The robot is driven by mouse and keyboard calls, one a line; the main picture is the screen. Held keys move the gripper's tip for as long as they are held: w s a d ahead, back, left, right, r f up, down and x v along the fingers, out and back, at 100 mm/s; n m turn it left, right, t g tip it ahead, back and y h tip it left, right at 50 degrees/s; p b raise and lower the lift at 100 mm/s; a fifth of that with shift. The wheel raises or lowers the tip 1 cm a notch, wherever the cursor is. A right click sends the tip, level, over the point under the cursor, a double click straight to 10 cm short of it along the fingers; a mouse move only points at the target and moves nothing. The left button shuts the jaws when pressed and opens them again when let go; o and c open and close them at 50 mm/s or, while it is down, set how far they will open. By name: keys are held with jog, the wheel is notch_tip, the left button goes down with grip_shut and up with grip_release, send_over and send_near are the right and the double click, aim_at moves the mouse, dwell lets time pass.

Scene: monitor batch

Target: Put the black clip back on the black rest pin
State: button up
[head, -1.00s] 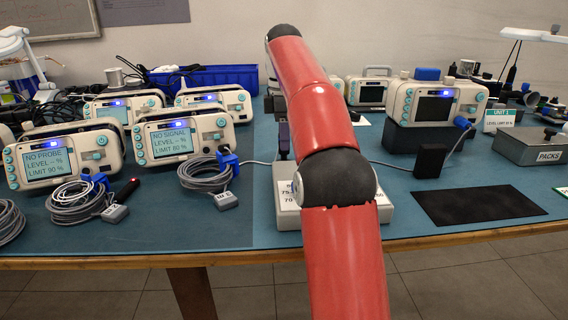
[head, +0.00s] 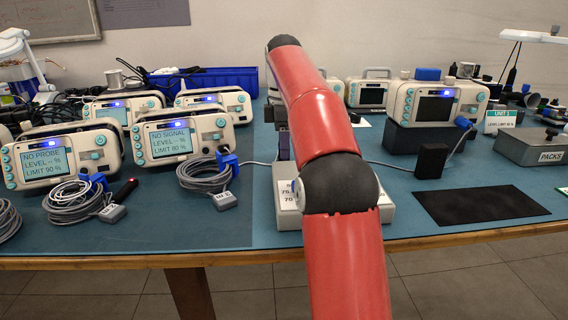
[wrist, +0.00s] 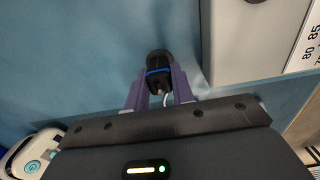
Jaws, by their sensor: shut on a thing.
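My gripper (wrist: 157,88) has purple fingers and is shut on a small black piece, which I take to be the black clip (wrist: 158,76). The piece has a blue band and a pale cable running back between the fingers. A dark round end shows just beyond the band; I cannot tell whether it belongs to the clip or is the rest pin. In the head view my red arm hides most of the gripper, with only a purple-dark part (head: 283,140) showing behind it. The clip is hidden there, and I cannot make out the rest pin.
A pale box with number labels (head: 288,214) stands behind my arm; its edge shows at right in the wrist view (wrist: 250,45). Monitors (head: 170,143) and coiled cables (head: 80,196) fill the left. A black block (head: 430,161) and black mat (head: 480,205) are at right.

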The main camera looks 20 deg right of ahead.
jog(key=shift+f, duration=0.15)
dwell(0.7)
jog(key=o, duration=1)
jog(key=shift+o, duration=0.2)
